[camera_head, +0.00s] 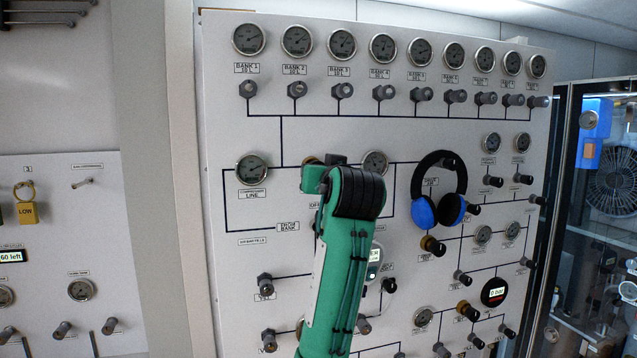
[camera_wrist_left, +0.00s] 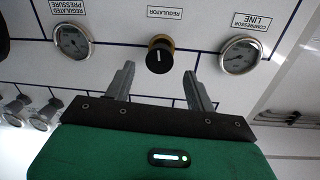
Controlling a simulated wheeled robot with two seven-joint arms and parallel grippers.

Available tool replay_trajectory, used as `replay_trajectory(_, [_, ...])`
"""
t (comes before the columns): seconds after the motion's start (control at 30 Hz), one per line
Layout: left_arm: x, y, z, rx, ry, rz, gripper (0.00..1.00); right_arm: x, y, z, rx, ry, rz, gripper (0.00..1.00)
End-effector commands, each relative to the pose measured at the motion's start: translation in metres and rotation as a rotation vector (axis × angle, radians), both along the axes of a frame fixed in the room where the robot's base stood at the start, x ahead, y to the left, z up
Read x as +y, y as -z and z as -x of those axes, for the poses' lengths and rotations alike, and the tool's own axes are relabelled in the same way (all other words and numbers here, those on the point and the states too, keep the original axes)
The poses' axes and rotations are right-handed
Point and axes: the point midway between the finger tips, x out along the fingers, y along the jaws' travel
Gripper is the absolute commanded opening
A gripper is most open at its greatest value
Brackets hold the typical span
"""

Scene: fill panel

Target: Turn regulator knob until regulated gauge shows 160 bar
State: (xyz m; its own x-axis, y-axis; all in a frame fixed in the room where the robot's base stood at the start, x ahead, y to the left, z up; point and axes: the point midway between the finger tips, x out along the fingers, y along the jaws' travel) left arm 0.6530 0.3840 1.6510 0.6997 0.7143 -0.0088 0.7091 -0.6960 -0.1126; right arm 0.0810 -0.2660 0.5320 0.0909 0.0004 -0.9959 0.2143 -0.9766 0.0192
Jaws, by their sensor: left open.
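The regulator knob (camera_wrist_left: 159,56) is black with a white mark and a brass collar, in the upper middle of the left wrist view. My left gripper (camera_wrist_left: 159,70) is open, its two fingers apart on either side below the knob and not closed on it. The regulated pressure gauge (camera_wrist_left: 73,41) is at the left there; its label is upside down and its needle too small to read. In the head view this gauge (camera_head: 375,163) is partly behind my green left arm (camera_head: 340,260). Only a brass edge of the knob (camera_head: 311,160) shows there. My right gripper is not in view.
The compressor line gauge (camera_head: 252,169) is left of the knob in the head view. Blue-and-black headphones (camera_head: 424,211) hang on the panel to the right of my arm. Several knobs and gauges cover the white panel (camera_head: 225,120). A glass-doored cabinet (camera_head: 600,240) stands at the right.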

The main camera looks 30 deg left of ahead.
Motion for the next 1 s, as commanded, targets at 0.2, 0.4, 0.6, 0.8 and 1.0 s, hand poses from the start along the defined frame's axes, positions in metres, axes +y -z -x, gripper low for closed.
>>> replay_trajectory(0.2, [-0.034, 0.004, 0.032, -0.004, 0.003, 0.002, 0.55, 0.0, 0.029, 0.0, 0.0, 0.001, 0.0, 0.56])
replay_trajectory(0.4, [-0.051, 0.002, 0.05, -0.001, 0.001, 0.001, 0.55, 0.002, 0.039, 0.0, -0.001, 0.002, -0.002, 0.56])
replay_trajectory(0.6, [-0.056, -0.001, 0.056, 0.0, 0.0, 0.0, 0.55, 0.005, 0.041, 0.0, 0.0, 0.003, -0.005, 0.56])
replay_trajectory(0.8, [-0.056, -0.001, 0.055, 0.001, 0.0, 0.001, 0.55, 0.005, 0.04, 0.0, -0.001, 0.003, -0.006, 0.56])
replay_trajectory(1.0, [-0.056, -0.001, 0.055, 0.001, 0.0, 0.001, 0.55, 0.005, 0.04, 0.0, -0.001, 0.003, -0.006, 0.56])
